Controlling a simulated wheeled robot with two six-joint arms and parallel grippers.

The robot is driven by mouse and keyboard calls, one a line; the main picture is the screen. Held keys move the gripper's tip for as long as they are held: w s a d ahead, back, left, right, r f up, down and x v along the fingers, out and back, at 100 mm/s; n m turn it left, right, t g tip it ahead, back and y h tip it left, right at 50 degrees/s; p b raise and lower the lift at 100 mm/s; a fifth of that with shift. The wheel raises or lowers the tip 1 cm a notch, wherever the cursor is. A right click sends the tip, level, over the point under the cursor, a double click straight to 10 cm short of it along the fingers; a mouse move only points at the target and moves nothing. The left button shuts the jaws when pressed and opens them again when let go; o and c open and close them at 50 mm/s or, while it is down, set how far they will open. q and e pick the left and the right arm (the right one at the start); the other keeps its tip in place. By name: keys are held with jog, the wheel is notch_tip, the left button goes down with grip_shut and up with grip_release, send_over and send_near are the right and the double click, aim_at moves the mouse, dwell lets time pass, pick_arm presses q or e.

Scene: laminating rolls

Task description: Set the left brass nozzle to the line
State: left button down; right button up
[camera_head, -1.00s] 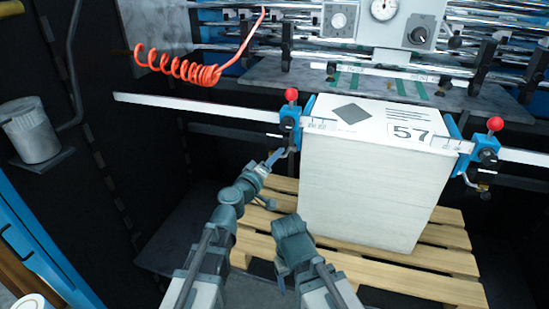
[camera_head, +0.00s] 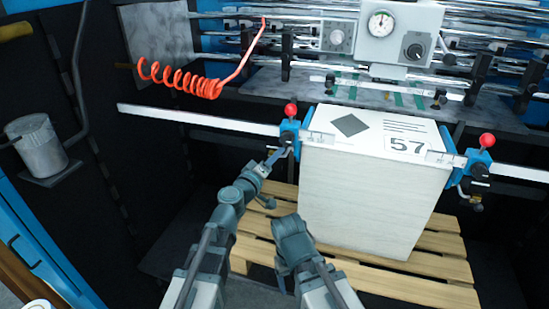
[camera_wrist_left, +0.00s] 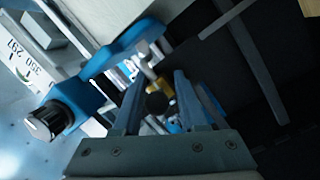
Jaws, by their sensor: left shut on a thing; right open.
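The left brass nozzle (camera_wrist_left: 158,88) shows in the left wrist view as a small brass-coloured part behind a dark round knob (camera_wrist_left: 157,103). It sits under a blue clamp block (camera_head: 289,132) at the left edge of the paper stack. My left gripper (camera_head: 284,152) reaches up to this block from below. In the left wrist view its two fingers (camera_wrist_left: 157,98) stand on either side of the knob, and it is shut on the nozzle. The line is too small to make out. My right gripper (camera_head: 291,232) is open, low in front of the stack; its fingertips are hard to see.
The white paper stack (camera_head: 365,190) marked 57 stands on a wooden pallet (camera_head: 395,275). A second blue block (camera_head: 477,162) with a red knob is at its right. A metal bar (camera_head: 200,119) runs left. An orange coiled hose (camera_head: 180,80) hangs above it.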

pick_arm(q)
notch_tip(320, 180, up, 2)
jog(key=shift+r+p, duration=0.25)
jog(key=shift+p, duration=0.4)
jog(key=shift+f, duration=0.1)
pick_arm(e)
notch_tip(320, 180, up, 2)
jog(key=shift+r, duration=0.1)
pick_arm(q)
jog(key=c, duration=0.7)
grip_release()
jog(key=shift+o, duration=0.2)
jog(key=shift+s, duration=0.1)
